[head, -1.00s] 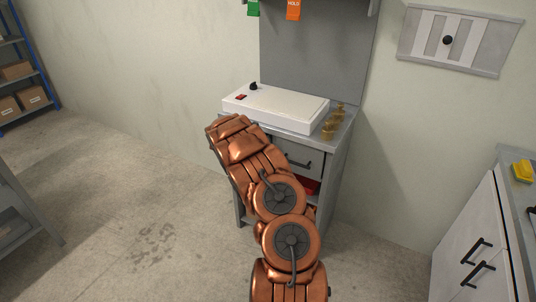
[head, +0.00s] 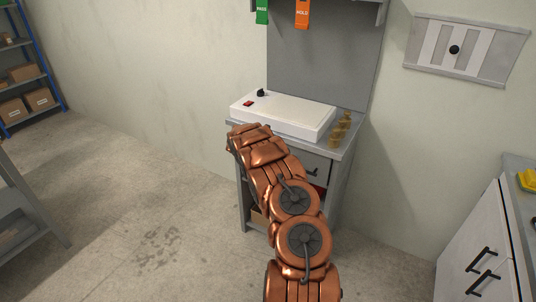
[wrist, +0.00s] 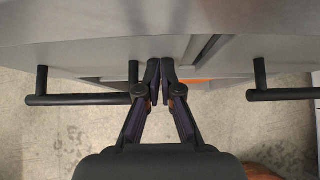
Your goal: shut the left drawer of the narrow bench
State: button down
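The narrow bench (head: 348,153) stands against the wall in the head view. My arm hides its left drawer there; the right drawer's dark handle (head: 312,172) shows beside my arm. In the wrist view, the left drawer's bar handle (wrist: 80,99) lies left of my gripper (wrist: 160,76), and the right drawer's handle (wrist: 285,94) lies to its right. My gripper's fingertips are together with nothing between them, close to the drawer fronts, near the right end of the left handle. I cannot tell whether they touch. How far the left drawer stands out is unclear.
A white panel box (head: 283,113) and small brass-coloured pieces (head: 341,127) sit on the bench top. A white cabinet (head: 480,250) stands at the right, and a grey rack (head: 25,215) at the left. The floor between the rack and bench is clear.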

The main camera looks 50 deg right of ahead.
jog(key=shift+s+d+r, duration=0.1)
jog(key=shift+d+r, duration=0.3)
jog(key=shift+r, duration=0.15)
jog(key=a+f+v, duration=0.1)
jog(key=v, duration=1)
jog(key=shift+a+r, duration=0.25)
jog(key=shift+r, duration=0.05)
